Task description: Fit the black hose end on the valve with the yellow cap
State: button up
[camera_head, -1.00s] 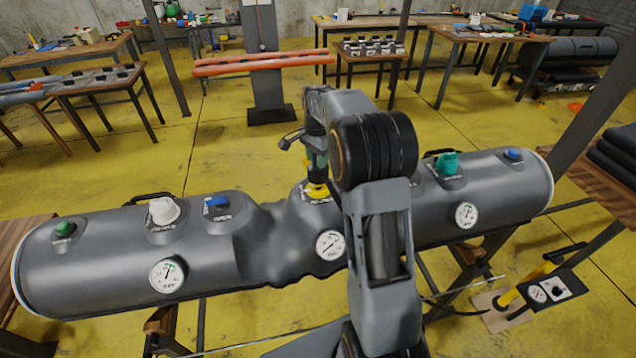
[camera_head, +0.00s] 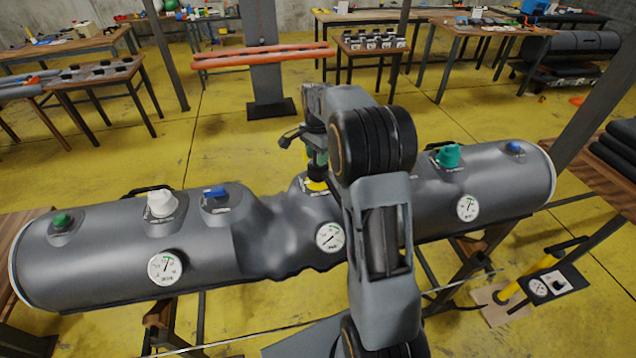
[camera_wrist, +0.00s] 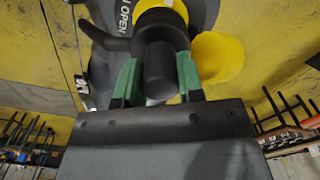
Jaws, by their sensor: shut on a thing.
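My gripper (camera_wrist: 158,76) has green fingers shut on the black hose end (camera_wrist: 160,62). In the head view my gripper (camera_head: 317,158) is right above the valve with the yellow cap (camera_head: 317,185), mid-length on the grey tube (camera_head: 110,255). In the wrist view the hose end's black side arm points left, and its far end overlaps the valve's yellow ring (camera_wrist: 166,7). The round yellow cap (camera_wrist: 217,60) hangs open to the right of the hose end. The contact is hidden, so I cannot tell whether the hose end is seated.
The tube sags and is dented in the middle. Other valves have green (camera_head: 61,221), white (camera_head: 160,203), blue (camera_head: 215,193) and teal (camera_head: 447,156) caps. A foot-pump-like device (camera_head: 540,288) stands at the lower right. My arm hides part of the tube.

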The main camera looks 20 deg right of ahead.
jog(key=shift+f+b, duration=0.75)
jog(key=shift+f, duration=0.65)
dwell(1.0)
dwell(0.4)
jog(key=m, duration=0.4)
jog(key=shift+p, duration=0.35)
jog(key=shift+m, duration=0.3)
jog(key=shift+m, duration=1.8)
jog(key=m+p, duration=0.1)
jog(key=m, duration=0.3)
jog(key=shift+w, duration=0.1)
